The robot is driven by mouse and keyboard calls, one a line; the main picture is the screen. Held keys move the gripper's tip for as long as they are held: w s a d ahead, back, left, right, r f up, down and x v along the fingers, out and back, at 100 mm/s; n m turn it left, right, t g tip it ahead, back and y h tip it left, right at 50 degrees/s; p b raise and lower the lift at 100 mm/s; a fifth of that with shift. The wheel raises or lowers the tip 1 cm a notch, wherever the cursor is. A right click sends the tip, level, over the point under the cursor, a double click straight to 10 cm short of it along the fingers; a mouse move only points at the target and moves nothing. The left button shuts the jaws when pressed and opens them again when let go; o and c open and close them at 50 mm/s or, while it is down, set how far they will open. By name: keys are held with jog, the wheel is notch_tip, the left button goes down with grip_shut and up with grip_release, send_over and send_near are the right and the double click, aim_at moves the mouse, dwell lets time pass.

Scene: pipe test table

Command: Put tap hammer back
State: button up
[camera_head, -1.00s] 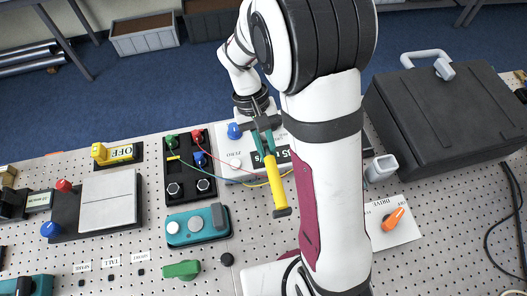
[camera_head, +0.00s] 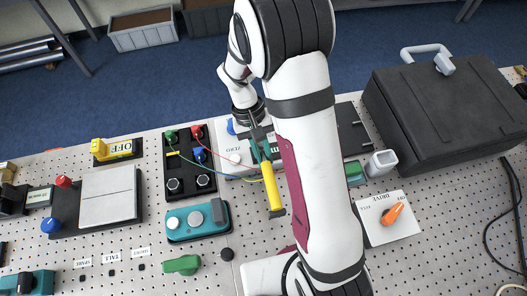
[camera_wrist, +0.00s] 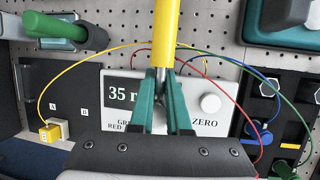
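The tap hammer has a yellow handle (camera_head: 272,190) and a dark head (camera_head: 256,131). The hammer appears held above the meter box (camera_head: 231,158). In the wrist view the yellow handle (camera_wrist: 164,35) runs up between the closed finger tips (camera_wrist: 160,75), and the hammer head is not clearly visible. The hammer's resting place cannot be made out, and my arm covers part of the table.
A black terminal block (camera_head: 190,178) with coloured wires stands left of the hammer. A teal box (camera_head: 197,220) lies in front of it. A large black case (camera_head: 435,110) stands at the right, with a DRIVE panel (camera_head: 388,219) before it.

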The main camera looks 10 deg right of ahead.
jog(key=o, duration=0.5)
jog(key=shift+c, duration=0.2)
jog(key=v, duration=1.2)
notch_tip(320, 180, up, 7)
jog(key=m+t+y, duration=0.2)
jog(key=m, duration=0.1)
send_over(268, 180)
jog(key=s+f+m+t+y, duration=0.1)
jog(key=s+f+m, duration=0.1)
jog(key=s, duration=0.8)
jog(key=shift+a+t+y, duration=0.3)
jog(key=shift+a+t, duration=0.05)
jog(key=shift+t, duration=0.05)
jog(key=shift+f, duration=0.1)
